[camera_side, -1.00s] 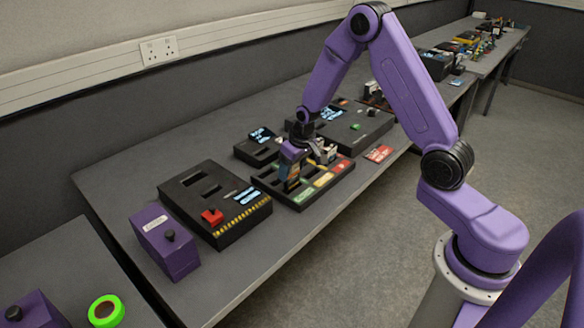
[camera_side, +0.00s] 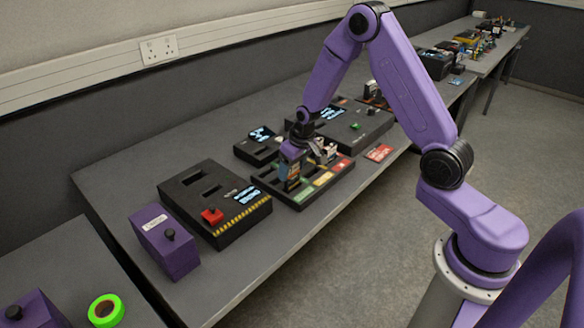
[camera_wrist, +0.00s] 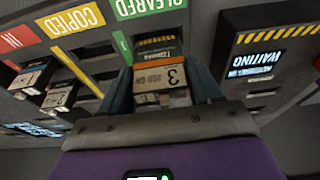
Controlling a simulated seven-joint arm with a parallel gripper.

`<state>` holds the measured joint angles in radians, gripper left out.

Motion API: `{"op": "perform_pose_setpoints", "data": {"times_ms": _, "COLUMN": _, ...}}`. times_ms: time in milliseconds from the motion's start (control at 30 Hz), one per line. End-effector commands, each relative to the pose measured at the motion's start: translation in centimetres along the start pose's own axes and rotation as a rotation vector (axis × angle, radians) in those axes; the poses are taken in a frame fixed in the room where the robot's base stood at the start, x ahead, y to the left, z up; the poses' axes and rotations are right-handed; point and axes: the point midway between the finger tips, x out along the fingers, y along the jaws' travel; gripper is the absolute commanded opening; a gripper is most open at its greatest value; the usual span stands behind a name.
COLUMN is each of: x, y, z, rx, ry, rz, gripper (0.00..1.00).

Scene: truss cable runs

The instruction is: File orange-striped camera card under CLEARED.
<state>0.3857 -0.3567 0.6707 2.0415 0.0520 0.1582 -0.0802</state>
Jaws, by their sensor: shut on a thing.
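My gripper (camera_wrist: 161,92) is shut on a camera card (camera_wrist: 160,73) with an orange stripe and a pale label marked 3. The card stands upright between the fingers. In the wrist view it is at the slot beside the green CLEARED label (camera_wrist: 148,7); how deep its lower end sits is hidden. In the side view my gripper (camera_side: 291,165) is over the near-left end of the black sorting tray (camera_side: 306,203), and the card (camera_side: 292,184) shows below the fingers. The tray also has a yellow COPIED label (camera_wrist: 71,20) and a red label (camera_wrist: 17,37).
A red card (camera_side: 379,153) lies right of the tray.

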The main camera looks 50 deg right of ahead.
Motion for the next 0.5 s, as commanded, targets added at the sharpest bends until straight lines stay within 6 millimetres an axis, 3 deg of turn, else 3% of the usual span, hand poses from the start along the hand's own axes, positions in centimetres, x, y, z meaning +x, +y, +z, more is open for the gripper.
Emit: {"op": "perform_pose_setpoints", "data": {"times_ms": 500, "x": 0.76, "y": -0.01, "z": 0.21, "rx": 0.000, "ry": 0.000, "rz": 0.000, "gripper": 0.27}}
